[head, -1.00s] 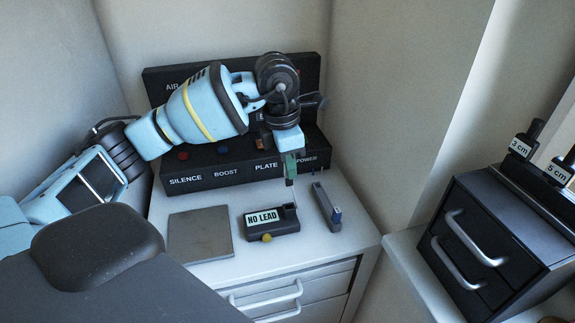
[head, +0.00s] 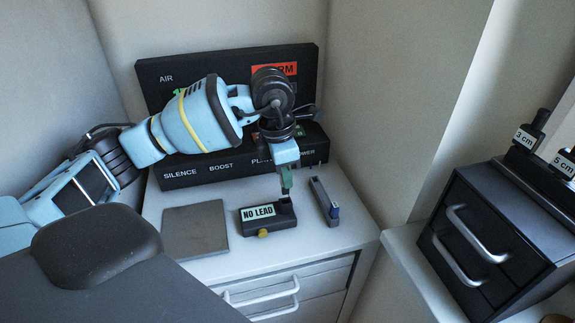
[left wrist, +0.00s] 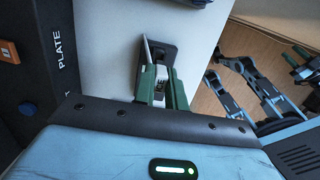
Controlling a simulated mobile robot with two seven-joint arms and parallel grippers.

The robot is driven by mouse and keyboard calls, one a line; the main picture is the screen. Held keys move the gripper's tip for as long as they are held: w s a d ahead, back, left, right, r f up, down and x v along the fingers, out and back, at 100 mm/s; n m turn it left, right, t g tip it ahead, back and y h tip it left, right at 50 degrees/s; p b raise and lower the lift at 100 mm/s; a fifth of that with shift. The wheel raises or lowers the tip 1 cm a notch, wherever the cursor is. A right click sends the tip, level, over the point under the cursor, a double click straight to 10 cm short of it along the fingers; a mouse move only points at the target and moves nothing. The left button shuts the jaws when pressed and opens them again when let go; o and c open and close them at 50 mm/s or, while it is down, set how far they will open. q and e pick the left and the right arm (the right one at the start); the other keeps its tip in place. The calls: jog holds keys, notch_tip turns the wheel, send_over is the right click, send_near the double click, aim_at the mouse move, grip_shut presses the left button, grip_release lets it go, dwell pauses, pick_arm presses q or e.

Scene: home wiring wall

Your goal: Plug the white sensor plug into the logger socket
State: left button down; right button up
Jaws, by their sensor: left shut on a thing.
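The logger (head: 262,219) is a small dark box labelled NO LEAD, with a yellow knob on its front, on the white cabinet top. My left gripper (head: 286,187) points down just above the logger's right end. In the left wrist view its green fingers (left wrist: 163,90) are shut on a small whitish piece, which I take for the white sensor plug (left wrist: 158,84). The dark logger (left wrist: 163,52) lies just beyond the fingertips there. The socket itself is hidden, and I cannot tell whether the plug touches it. My right gripper is not in view.
A grey square mat (head: 195,230) lies left of the logger. A black panel (head: 200,175) with labels and a red lit sign (head: 287,68) is behind. A dark drawer unit (head: 490,235) stands at right.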

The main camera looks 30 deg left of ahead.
aim_at(285, 193)
pick_arm(q)
jog(key=shift+f, duration=0.65)
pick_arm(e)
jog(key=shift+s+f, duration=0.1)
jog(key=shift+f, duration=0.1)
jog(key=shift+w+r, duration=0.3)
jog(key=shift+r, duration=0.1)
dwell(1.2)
pick_arm(q)
jog(key=shift+f, duration=0.35)
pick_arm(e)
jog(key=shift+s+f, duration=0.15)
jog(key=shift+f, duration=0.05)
